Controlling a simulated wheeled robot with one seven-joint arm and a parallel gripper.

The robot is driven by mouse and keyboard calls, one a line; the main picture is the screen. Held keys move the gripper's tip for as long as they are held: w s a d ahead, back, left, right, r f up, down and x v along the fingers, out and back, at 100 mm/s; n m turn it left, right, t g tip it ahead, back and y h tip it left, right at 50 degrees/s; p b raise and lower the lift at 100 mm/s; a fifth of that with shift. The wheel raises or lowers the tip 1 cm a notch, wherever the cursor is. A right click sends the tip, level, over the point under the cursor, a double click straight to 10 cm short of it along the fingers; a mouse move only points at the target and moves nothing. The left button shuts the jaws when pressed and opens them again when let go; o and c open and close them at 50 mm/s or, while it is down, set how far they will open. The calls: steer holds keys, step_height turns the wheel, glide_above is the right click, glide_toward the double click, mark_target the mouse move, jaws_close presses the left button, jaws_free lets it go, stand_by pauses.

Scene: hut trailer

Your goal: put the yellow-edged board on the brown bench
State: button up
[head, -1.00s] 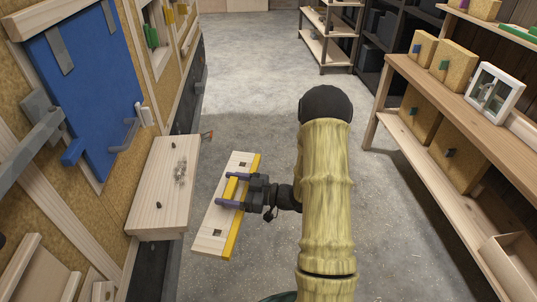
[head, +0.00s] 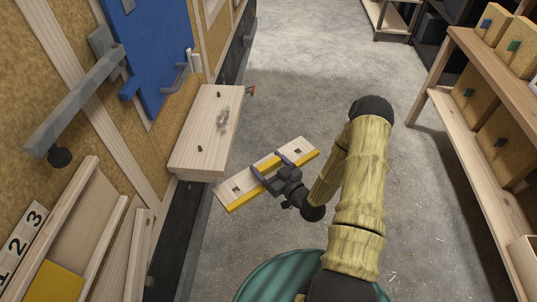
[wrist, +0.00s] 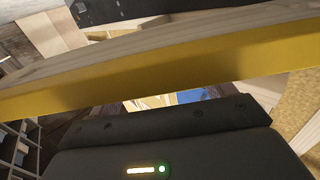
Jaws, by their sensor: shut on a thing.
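The yellow-edged board (head: 298,148) is a pale wooden plank with a yellow strip along its near edge and small dark square holes. My gripper (head: 268,168) is shut on it near its middle, and the board is held over the concrete floor, apart from other things. In the wrist view the board's yellow edge (wrist: 160,77) crosses the whole picture just ahead of the gripper body. A brown wooden bench-like shelf unit (head: 497,80) stands along the right side; I cannot tell for sure that it is the brown bench.
A pale wooden ledge (head: 203,145) with small metal pieces juts from the left wall, close to the board's left. A blue door panel (head: 160,50) is above it. Number cards (head: 27,232) sit lower left. The floor (head: 310,70) ahead is clear.

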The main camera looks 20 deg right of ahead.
steer(key=s+f+m+t+h, duration=0.1)
steer(key=s+f+m+h, duration=0.2)
steer(key=f+h, duration=0.4)
steer(key=shift+f+m+p, duration=0.4)
steer(key=shift+f+m, duration=0.25)
steer(key=shift+m, duration=0.15)
